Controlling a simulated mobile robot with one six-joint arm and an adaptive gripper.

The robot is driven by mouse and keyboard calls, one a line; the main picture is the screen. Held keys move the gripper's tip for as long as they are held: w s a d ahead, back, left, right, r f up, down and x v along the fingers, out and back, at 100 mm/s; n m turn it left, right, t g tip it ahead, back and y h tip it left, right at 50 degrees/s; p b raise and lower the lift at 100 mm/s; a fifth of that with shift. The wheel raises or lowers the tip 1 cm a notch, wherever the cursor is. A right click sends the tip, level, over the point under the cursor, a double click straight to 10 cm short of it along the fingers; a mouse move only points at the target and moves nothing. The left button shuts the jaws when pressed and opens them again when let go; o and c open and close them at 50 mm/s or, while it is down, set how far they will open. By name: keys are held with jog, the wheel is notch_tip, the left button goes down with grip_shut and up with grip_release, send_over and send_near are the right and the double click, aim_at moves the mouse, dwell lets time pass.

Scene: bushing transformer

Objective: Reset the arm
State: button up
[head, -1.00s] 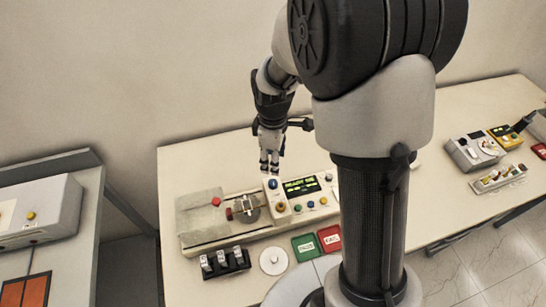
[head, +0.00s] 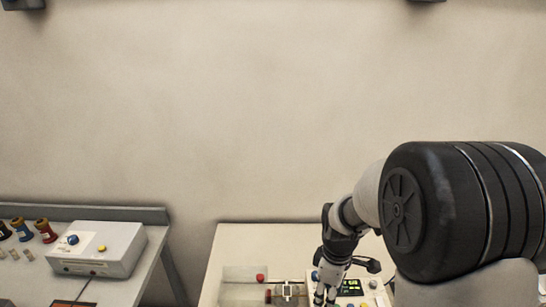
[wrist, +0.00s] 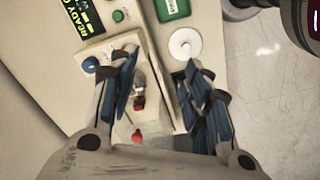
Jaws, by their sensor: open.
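My gripper (head: 325,292) hangs at the bottom of the head view, over the test station on the table. In the wrist view my gripper (wrist: 160,95) has its two blue-padded fingers wide apart with nothing held between them. Below and between the fingers is the station's fixture (wrist: 138,88) with a small metal clamp and red parts. The control panel (head: 352,288) with a lit green display is just right of the gripper; its display (wrist: 75,27) reads "READY" in the wrist view. My arm hides part of the table.
On the left bench a grey box (head: 98,248) stands near several coloured spools (head: 46,230). The wall behind is bare.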

jog(key=s+r+m+t+b, duration=0.2)
jog(key=s+r+m+b, duration=0.45)
jog(key=s+b, duration=0.2)
jog(key=s+f+m+t+b, duration=0.1)
jog(key=s+m+b, duration=0.4)
jog(key=s, duration=0.8)
jog(key=shift+f+t+b, duration=0.2)
jog(key=shift+t+b, duration=0.1)
jog(key=shift+t, duration=0.4)
jog(key=shift+w+m, duration=0.1)
jog(key=shift+m, duration=0.15)
